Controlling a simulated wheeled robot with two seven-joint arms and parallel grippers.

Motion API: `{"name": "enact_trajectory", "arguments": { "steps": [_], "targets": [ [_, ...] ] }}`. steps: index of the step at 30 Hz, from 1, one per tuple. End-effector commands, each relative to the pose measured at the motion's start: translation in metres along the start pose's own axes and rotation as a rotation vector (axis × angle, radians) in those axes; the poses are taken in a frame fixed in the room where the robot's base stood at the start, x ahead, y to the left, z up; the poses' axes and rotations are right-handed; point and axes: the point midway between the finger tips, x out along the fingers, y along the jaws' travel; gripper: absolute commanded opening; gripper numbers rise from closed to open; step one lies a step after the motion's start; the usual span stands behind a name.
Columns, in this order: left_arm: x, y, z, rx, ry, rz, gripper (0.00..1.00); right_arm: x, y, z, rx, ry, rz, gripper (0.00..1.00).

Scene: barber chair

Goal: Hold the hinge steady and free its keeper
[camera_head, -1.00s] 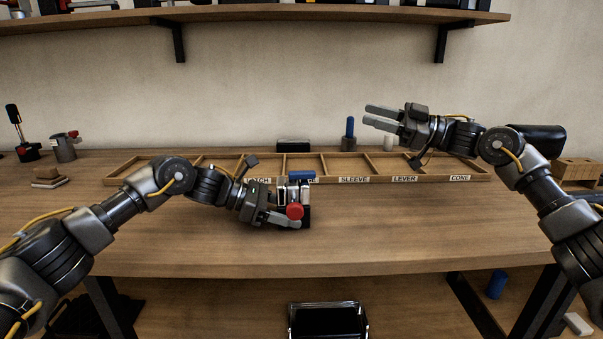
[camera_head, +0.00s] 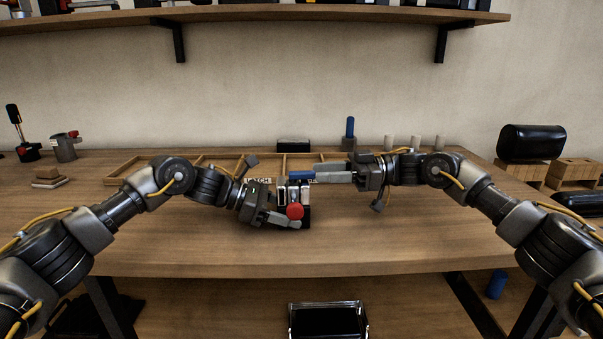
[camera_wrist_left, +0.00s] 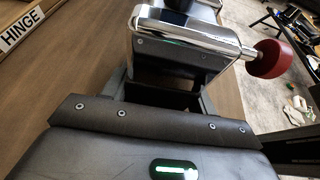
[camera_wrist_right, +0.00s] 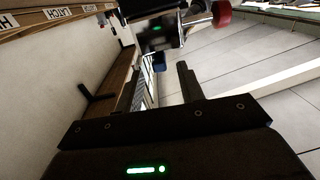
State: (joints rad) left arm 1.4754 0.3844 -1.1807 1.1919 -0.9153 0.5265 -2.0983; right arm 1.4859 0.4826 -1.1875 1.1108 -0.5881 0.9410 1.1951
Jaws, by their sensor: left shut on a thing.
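The hinge (camera_head: 292,192) is a chrome and black piece with a red knob (camera_head: 295,211) and a blue part on top (camera_head: 301,175), likely its keeper. My left gripper (camera_head: 290,220) is shut on the hinge just above the bench. In the left wrist view the chrome body (camera_wrist_left: 185,40) and red knob (camera_wrist_left: 270,60) show close up between the fingers. My right gripper (camera_head: 305,180) reaches in from the right, its fingertips at the blue part and partly covering it. In the right wrist view its fingers are apart, with the blue part (camera_wrist_right: 158,62) ahead between them; contact cannot be told.
A labelled wooden tray (camera_head: 130,165) with compartments lies behind the hinge. A blue-topped peg (camera_head: 350,128) and several pale pegs stand behind it. Wooden blocks and a black roll (camera_head: 530,142) are at the right. The front of the bench (camera_head: 300,255) is clear.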

Motion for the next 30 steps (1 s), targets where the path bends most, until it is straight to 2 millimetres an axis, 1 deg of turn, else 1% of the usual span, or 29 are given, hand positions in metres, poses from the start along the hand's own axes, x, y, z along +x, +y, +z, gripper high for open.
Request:
{"name": "enact_trajectory", "arguments": {
  "steps": [1,3,9,15,22,30],
  "targets": [
    [-0.001,0.0,0.002,0.002,-0.003,0.001,0.11,0.011,-0.001,0.0,0.0,0.001,-0.003,0.38],
    [-0.001,0.0,0.002,0.002,-0.003,0.001,0.11,0.024,-0.001,0.0,-0.001,0.0,-0.003,0.38],
    [-0.001,0.0,0.002,0.002,-0.003,0.001,0.11,0.049,0.0,0.0,-0.001,0.001,-0.001,0.38],
    [-0.001,0.0,0.002,0.002,-0.003,0.001,0.11,0.057,0.0,0.0,0.0,0.0,0.001,0.38],
    [-0.001,0.0,0.002,0.002,-0.003,0.001,0.11,0.057,0.0,0.0,0.0,0.0,0.001,0.38],
    [-0.001,0.0,0.002,0.002,-0.003,0.001,0.11,0.057,0.0,0.0,-0.001,0.0,0.001,0.03]
  ]
}}
